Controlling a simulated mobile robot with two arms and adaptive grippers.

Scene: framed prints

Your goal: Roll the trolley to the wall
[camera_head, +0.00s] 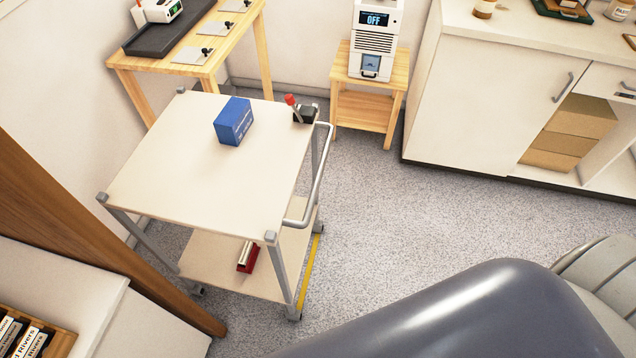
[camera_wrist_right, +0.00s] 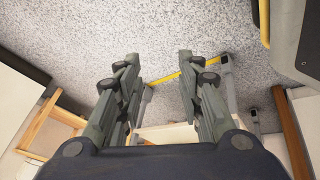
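The trolley (camera_head: 190,185) stands upright on the grey floor, with a cream top, a lower shelf (camera_head: 215,265), grey posts and a grey bar handle (camera_head: 318,180) on its right side. A blue box (camera_head: 233,121) and a small black item with a red part (camera_head: 300,110) are on its top. A red item (camera_head: 248,256) lies on the lower shelf. The white wall (camera_head: 50,110) is to its left and behind. My right gripper (camera_wrist_right: 158,62) is open with nothing visible between its fingers. Part of the trolley (camera_wrist_right: 165,134) shows beyond it. My left gripper is not visible.
A yellow floor strip (camera_head: 310,272) runs along the trolley's right side. A wooden table (camera_head: 190,68) stands behind it, and a small wooden stand (camera_head: 362,105) bears a white device (camera_head: 375,40). White cabinets (camera_head: 480,105) stand at right. Floor between is clear.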

